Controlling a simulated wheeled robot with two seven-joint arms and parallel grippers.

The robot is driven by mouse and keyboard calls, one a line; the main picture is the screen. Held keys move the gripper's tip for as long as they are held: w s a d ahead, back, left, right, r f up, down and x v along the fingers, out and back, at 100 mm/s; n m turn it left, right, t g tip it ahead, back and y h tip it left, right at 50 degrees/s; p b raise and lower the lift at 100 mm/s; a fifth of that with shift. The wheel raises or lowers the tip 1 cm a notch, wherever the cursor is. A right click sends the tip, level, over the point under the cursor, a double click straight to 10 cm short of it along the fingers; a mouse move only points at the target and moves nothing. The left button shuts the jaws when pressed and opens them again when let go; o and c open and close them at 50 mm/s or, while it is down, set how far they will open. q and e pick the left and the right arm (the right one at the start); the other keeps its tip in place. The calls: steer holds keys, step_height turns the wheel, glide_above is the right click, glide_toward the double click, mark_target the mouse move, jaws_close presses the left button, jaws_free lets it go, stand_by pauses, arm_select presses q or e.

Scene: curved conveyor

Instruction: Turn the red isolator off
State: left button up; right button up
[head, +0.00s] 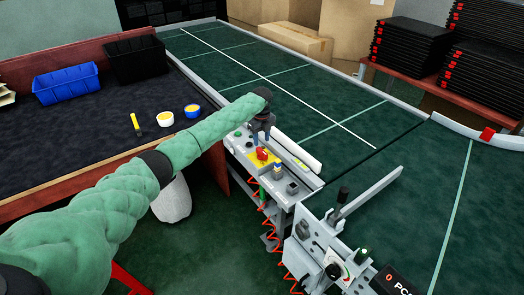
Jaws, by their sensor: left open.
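The red isolator (262,154) is a red knob on a yellow plate, set on a grey control panel (292,199) beside the conveyor. My left arm reaches in from the left in a green padded sleeve. My left gripper (262,136) hangs at the arm's end, just above and behind the red knob in the picture, with its fingers pointing down. It is small in view, looks open, and I see nothing held in it. Whether it touches the knob cannot be told. My right gripper is not in view.
The dark green conveyor (310,95) runs behind the panel. A workbench at left holds a blue bin (66,85), a black bin (134,60) and tape rolls (166,119). A metal bracket with knobs (334,270) stands at the front. A red coiled cable hangs below the panel.

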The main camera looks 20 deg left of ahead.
mark_target(262, 150)
arm_select(q)
steer(key=shift+s+d+f+p, duration=0.1)
steer(key=shift+f+p, duration=1)
steer(key=shift+f, duration=2.35)
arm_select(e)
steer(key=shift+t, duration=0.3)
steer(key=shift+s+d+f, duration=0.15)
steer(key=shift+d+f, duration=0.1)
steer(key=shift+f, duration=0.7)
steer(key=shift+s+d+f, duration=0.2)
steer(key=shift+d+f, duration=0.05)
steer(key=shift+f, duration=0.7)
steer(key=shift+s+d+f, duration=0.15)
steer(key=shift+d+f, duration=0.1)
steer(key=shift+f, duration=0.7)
arm_select(q)
steer(key=shift+c, duration=0.2)
jaws_close()
